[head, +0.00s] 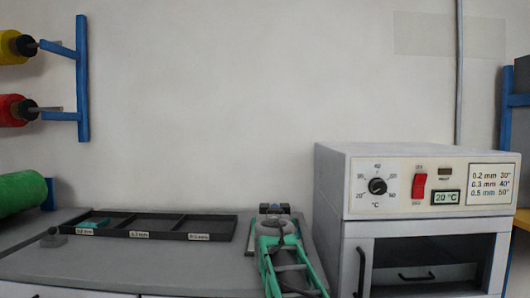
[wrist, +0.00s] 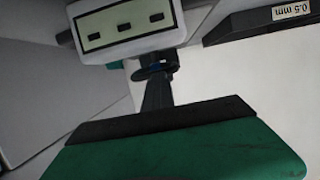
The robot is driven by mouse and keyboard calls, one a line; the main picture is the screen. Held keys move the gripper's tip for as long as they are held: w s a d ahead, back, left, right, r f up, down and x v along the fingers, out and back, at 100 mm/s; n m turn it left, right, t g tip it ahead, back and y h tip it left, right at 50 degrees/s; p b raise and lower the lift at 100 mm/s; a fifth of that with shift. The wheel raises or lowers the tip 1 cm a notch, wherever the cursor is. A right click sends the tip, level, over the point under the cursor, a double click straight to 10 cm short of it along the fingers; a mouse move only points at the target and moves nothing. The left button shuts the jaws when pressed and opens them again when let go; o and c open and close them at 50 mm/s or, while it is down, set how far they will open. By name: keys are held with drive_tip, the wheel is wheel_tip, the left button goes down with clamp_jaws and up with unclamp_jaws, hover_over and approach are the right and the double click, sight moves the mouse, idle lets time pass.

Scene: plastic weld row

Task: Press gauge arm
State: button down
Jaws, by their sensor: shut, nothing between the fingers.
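The thickness gauge (wrist: 125,30) fills the top of the wrist view. It has a white body and a pale display with several dark dashes. A small dark round part, seemingly its arm (wrist: 160,62), sticks out from its near edge. My gripper (wrist: 155,82) is shut and empty, its dark fingers pointing at that part. The fingertips overlap it in the picture; I cannot tell whether they touch it. In the head view, a dark block, seemingly the gauge (head: 273,208), shows behind my green arm, which hides most of it and my fingertips.
A black tray (head: 150,236) with labelled compartments lies left of my arm; green material is in its left one. An oven (head: 430,178) with a dial, red switch and 20 °C display stands at right. Spools hang at left. Bare grey bench (head: 120,268) lies in front of the tray.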

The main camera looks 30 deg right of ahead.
drive_tip(key=shift+f+g, duration=0.3)
drive_tip(key=shift+f, duration=1.25)
wheel_tip(320, 180, up, 5)
drive_tip(key=p, duration=0.2)
drive_tip(key=shift+s+a+r+p, duration=0.1)
drive_tip(key=shift+r+p, duration=0.05)
drive_tip(key=shift+p, duration=0.2)
drive_tip(key=shift+s+a+r, duration=0.15)
drive_tip(key=shift+s+a, duration=0.2)
drive_tip(key=shift+s, duration=0.3)
drive_tip(key=s+a+f, duration=0.1)
drive_tip(key=s, duration=0.1)
drive_tip(key=s+a+f, duration=0.1)
drive_tip(key=s, duration=0.1)
drive_tip(key=s+a+f, duration=0.1)
drive_tip(key=s+a, duration=0.1)
drive_tip(key=shift+s+f+p, duration=0.3)
drive_tip(key=shift+s+f, duration=0.05)
drive_tip(key=shift+s, duration=0.05)
drive_tip(key=shift+r, duration=0.1)
